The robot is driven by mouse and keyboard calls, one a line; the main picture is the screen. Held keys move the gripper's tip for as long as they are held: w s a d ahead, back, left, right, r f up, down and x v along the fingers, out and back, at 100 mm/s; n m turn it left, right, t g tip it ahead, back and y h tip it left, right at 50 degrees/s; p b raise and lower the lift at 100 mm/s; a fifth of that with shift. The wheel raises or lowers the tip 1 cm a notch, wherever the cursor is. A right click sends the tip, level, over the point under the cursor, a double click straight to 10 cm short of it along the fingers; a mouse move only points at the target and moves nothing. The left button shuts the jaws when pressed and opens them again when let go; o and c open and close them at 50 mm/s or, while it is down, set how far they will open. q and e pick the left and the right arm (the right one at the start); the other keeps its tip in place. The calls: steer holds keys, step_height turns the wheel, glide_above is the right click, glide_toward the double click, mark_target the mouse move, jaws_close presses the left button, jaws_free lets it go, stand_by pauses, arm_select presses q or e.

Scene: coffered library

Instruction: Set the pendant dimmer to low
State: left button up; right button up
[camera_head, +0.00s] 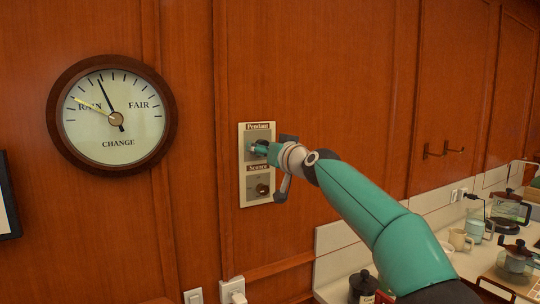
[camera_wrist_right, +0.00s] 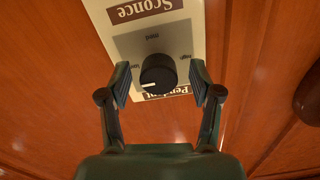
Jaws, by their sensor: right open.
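The pale dimmer panel (camera_head: 242,196) is on the wood wall, with a Pendant label (camera_head: 258,127) on top and a Sconce dial (camera_head: 262,189) below. My right gripper (camera_head: 258,149) is at the Pendant dial. The right wrist view is upside down and shows the black pendant knob (camera_wrist_right: 158,76) between my right gripper's open fingers (camera_wrist_right: 159,80), with gaps on both sides. The knob's white mark points left and slightly down there. My left gripper is not in view.
A round barometer (camera_head: 112,140) hangs left of the panel. Wall switches (camera_head: 193,296) sit below. A counter (camera_head: 350,260) at the right holds a dark-lidded jar (camera_head: 363,285), a coffee pot (camera_head: 508,210) and mugs. The wall between barometer and panel is clear.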

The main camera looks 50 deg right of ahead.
steer(key=v, duration=1.1)
steer(key=shift+s+a, duration=0.15)
steer(key=shift+s, duration=0.1)
